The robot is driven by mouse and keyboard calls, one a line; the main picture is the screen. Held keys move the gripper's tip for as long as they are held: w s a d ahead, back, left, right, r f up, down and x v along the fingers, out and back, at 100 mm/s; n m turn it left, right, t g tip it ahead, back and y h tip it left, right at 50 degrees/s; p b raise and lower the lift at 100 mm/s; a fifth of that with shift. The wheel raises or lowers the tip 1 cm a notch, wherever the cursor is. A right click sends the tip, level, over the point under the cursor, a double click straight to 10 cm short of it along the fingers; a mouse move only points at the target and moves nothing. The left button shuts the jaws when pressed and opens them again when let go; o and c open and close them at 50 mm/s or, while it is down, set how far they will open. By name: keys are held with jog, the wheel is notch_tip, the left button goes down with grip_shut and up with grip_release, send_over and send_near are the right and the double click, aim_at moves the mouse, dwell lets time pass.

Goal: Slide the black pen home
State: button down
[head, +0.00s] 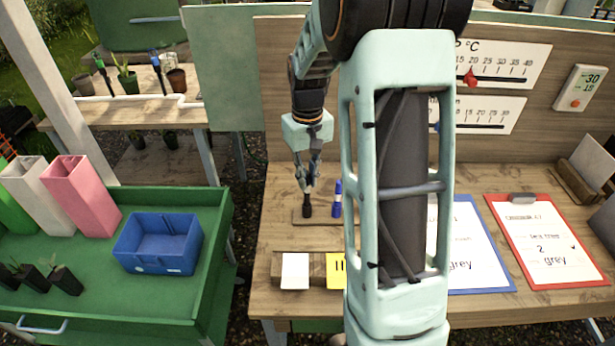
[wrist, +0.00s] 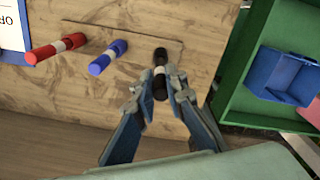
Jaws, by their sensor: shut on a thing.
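The black pen (head: 307,210) is upright between the fingertips of my gripper (head: 307,189). In the wrist view the black pen (wrist: 160,58) has a pale band, and my gripper (wrist: 157,88) is shut on its upper part.
A white card (head: 295,271) and a yellow card (head: 336,270) stand at the bench front. Blue and red clipboards (head: 543,240) lie to the right. A green tray table (head: 90,285) with a blue bin (head: 160,260) stands left. The bench left of the strip is clear.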

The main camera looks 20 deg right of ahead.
jog(key=shift+f+b, duration=0.95)
jog(key=shift+f, duration=0.5)
jog(key=c, duration=1.9)
grip_release()
notch_tip(320, 180, up, 12)
jog(key=shift+r, duration=0.1)
